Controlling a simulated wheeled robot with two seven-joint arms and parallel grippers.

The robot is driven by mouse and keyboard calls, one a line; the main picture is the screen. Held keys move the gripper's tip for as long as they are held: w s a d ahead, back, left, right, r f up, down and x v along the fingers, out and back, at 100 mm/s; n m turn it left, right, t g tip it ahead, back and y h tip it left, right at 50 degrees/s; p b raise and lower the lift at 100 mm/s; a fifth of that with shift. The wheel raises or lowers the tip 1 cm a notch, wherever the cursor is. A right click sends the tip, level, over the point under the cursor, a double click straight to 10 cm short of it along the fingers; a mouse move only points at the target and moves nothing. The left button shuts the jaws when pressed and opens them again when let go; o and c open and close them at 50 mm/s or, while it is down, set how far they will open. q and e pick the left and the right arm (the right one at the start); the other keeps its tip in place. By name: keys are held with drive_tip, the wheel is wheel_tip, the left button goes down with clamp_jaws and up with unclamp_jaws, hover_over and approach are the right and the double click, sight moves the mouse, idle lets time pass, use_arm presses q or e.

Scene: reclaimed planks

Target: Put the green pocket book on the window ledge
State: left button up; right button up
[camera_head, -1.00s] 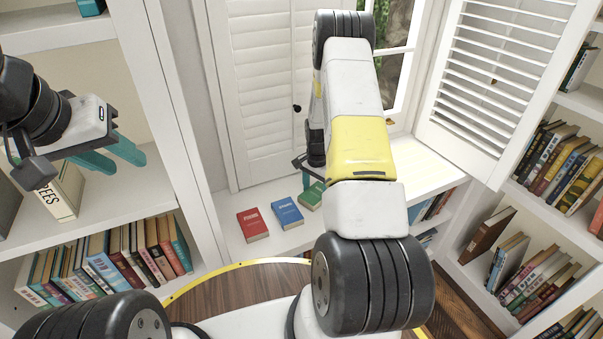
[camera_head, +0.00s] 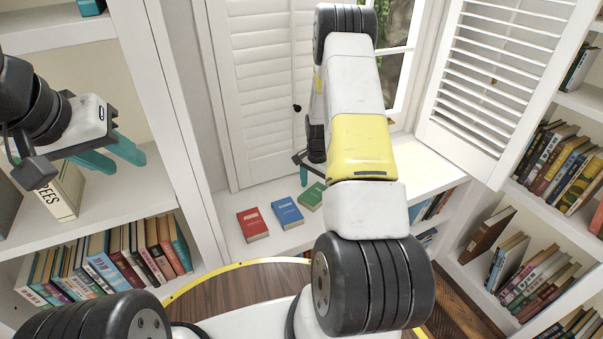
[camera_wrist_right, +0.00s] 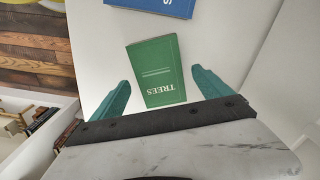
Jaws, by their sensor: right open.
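The green pocket book (camera_head: 311,196), titled TREES, lies flat on a white surface below the shutter and window, right of a blue book. In the right wrist view the green book (camera_wrist_right: 157,72) lies between the two teal fingers of my right gripper (camera_wrist_right: 162,76), which is open with a gap on each side. In the head view my right gripper (camera_head: 304,174) is above the book, partly hidden by its own arm. The bright window ledge (camera_head: 428,168) is under the window, right of my right arm. My left gripper (camera_head: 127,165) is open and empty at the left shelf.
A red book (camera_head: 252,225) and the blue book (camera_head: 287,213) lie left of the green one. Bookshelves with upright books stand at left and right. A louvred shutter (camera_head: 500,75) stands open over the ledge's right end. The lit part of the ledge looks clear.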

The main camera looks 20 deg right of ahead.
wheel_tip(320, 180, up, 10)
wheel_tip(320, 180, up, 11)
drive_tip(key=n+t, duration=0.1)
drive_tip(key=n, duration=0.1)
hover_over(316, 194)
drive_tip(key=s+a, duration=0.2)
drive_tip(key=a, duration=0.1)
drive_tip(key=s+a+r+n+t+y, duration=0.1)
drive_tip(key=s+a+r+n, duration=0.1)
drive_tip(key=s+a+r, duration=0.3)
drive_tip(key=s+a+r+n+t, duration=0.1)
drive_tip(key=s+r+n, duration=0.1)
drive_tip(key=r, duration=0.6)
drive_tip(key=s+a+r+n+t, duration=0.1)
drive_tip(key=s+a+r+n, duration=0.1)
drive_tip(key=s, duration=0.6)
drive_tip(key=s+a+r+n+t+y, duration=0.1)
drive_tip(key=s+a+r+n+t, duration=0.1)
drive_tip(key=s, duration=0.7)
wheel_tip(316, 194, up, 3)
drive_tip(key=a+n, duration=0.1)
drive_tip(key=n, duration=0.1)
drive_tip(key=shift+s+a+r+n, duration=0.2)
drive_tip(key=shift+a+n, duration=0.1)
